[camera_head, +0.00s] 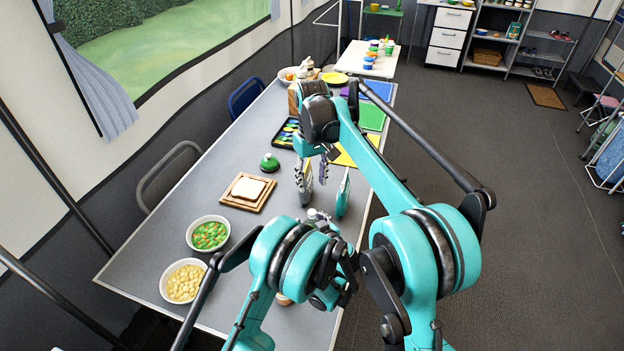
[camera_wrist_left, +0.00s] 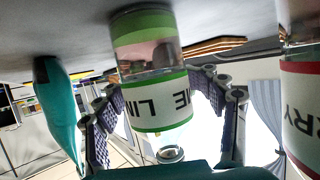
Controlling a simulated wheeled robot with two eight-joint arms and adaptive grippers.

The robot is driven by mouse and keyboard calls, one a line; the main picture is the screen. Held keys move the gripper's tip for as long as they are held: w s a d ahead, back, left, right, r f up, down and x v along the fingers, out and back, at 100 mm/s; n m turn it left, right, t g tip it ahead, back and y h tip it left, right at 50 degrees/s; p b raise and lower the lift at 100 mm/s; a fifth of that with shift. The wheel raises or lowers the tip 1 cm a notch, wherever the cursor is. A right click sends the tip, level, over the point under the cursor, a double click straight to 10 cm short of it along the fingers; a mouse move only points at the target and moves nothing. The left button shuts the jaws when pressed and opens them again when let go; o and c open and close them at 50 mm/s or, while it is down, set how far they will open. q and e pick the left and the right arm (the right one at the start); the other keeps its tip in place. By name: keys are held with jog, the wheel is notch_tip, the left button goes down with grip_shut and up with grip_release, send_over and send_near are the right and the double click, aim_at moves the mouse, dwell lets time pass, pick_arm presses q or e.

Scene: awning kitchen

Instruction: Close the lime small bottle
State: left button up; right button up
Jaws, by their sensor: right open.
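The lime small bottle (camera_wrist_left: 158,105), clear with a green-banded white label, stands upright on the table in the left wrist view, which is upside down. Its narrow white neck (camera_wrist_left: 171,153) points to the picture's bottom; I cannot tell whether a cap is on it. My left gripper (camera_wrist_left: 162,86) has one finger at each side of the bottle, seemingly touching it. In the head view my left arm mostly hides this gripper and the bottle. My right gripper (camera_head: 312,175) hangs open and empty above the table, beyond my left arm.
A red-labelled bottle (camera_wrist_left: 302,105) stands close beside the lime one. A teal upright object (camera_head: 343,193) stands near the table's right edge. Bowls of vegetables (camera_head: 209,234) and pale pieces (camera_head: 184,281), bread on a board (camera_head: 239,204) and a green item (camera_head: 269,163) lie left.

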pick_arm(q)
jog(key=v, duration=1.2)
dwell(0.3)
